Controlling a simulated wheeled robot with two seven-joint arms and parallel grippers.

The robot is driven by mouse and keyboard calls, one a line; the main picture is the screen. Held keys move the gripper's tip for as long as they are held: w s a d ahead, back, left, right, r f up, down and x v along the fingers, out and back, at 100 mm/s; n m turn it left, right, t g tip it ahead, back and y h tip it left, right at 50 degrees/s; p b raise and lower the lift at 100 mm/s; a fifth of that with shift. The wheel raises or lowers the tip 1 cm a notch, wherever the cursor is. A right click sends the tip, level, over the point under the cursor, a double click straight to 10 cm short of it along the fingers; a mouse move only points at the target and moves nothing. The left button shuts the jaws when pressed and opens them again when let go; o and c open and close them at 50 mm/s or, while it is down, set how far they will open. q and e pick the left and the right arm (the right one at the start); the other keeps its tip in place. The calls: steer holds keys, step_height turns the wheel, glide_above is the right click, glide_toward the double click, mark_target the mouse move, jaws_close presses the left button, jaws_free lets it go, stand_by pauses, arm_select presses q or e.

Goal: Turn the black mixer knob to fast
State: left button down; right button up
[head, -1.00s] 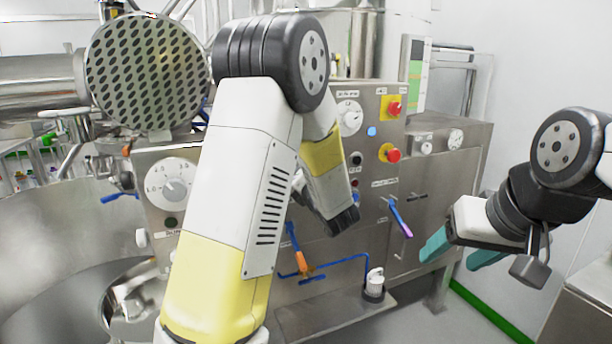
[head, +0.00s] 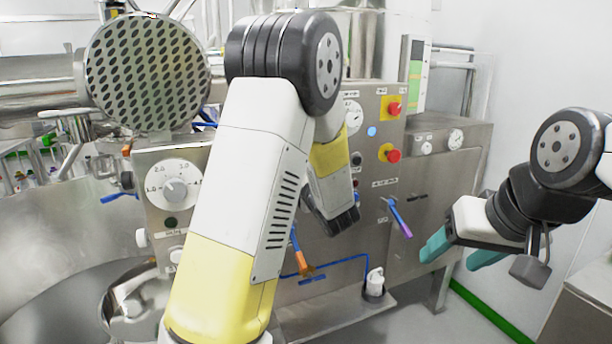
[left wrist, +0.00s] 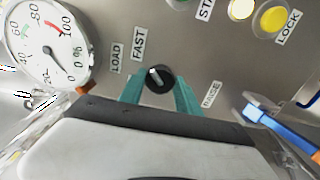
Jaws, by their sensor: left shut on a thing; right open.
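The black mixer knob (left wrist: 160,79) is on the steel panel in the left wrist view. My left gripper (left wrist: 160,84) has its teal fingers shut on it, one on each side. A pale pointer mark shows on the knob's face, slanting toward the upper left of that view. The FAST label (left wrist: 139,43) is printed above and left of the knob. In the head view the knob and left fingertips are hidden behind my left arm. My right gripper (head: 459,253) is open and empty, to the right of the machine.
Around the knob are a gauge (left wrist: 46,42), a yellow LOCK button (left wrist: 272,20) and a blue lever (left wrist: 276,126). In the head view, red buttons (head: 393,155) on yellow plates and a purple-tipped lever (head: 399,218) stand on the panel. A steel bowl fills the lower left.

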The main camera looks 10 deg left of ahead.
arm_select(q)
steer(key=shift+f, duration=0.1)
stand_by(0.5)
steer(key=c, duration=0.9)
jaws_free()
steer(key=shift+o, duration=0.2)
steer(key=v, duration=0.8)
